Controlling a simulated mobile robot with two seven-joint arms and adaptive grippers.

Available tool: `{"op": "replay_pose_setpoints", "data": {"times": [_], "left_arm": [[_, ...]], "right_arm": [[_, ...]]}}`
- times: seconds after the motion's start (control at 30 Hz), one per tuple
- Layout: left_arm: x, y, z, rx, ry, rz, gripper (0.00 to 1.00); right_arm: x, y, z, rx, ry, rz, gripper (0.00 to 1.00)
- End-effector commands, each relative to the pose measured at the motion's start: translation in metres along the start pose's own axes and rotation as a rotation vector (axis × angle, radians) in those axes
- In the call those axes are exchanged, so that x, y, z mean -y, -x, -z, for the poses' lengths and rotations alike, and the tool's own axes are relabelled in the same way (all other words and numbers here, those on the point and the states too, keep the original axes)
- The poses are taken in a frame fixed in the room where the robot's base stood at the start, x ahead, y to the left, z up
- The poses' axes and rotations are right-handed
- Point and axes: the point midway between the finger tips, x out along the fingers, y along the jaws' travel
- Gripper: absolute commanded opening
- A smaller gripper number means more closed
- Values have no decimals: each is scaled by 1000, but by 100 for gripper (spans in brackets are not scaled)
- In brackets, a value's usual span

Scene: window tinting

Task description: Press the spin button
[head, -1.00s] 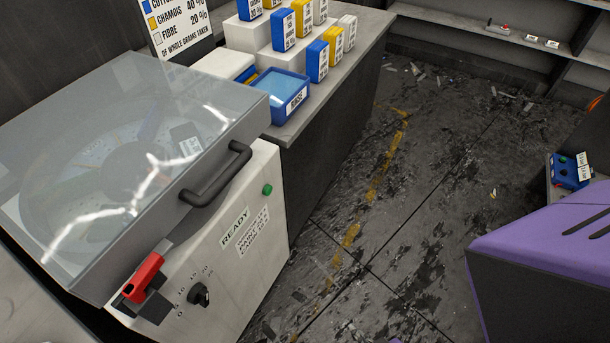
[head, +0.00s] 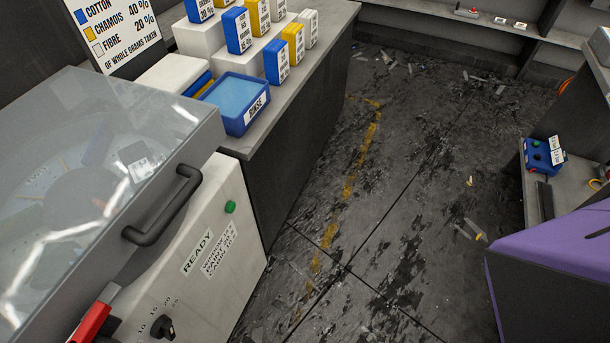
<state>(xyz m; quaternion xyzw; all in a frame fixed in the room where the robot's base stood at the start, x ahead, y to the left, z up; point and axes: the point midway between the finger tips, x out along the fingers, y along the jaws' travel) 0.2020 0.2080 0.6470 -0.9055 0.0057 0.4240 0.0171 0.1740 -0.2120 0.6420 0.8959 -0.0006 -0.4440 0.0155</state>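A grey-white machine (head: 190,262) with a clear tilted lid (head: 80,165) stands at the left, and its lid looks closed. A green button (head: 230,207) is on its front panel, above a READY label (head: 197,252). A black knob (head: 163,327) and a red lever (head: 92,322) are lower on the machine; the lever is cut by the frame edge. No label reading "spin" is legible. Neither of my grippers is in view.
A counter (head: 318,65) behind the machine holds a blue rinse tray (head: 236,102) and several labelled boxes. A blue control box (head: 543,157) sits on a shelf at the right, near a purple-topped unit (head: 560,240). The littered floor (head: 400,200) between is open.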

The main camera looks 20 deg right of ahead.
Motion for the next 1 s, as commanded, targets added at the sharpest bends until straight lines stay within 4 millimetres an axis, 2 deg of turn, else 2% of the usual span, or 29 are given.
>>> {"op": "replay_pose_setpoints", "data": {"times": [0.07,0.5,0.57,1.0], "left_arm": [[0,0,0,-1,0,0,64],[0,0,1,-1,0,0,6],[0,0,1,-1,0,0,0],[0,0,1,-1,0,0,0]], "right_arm": [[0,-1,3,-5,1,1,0],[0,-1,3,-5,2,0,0],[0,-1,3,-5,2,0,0],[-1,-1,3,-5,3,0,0]]}}
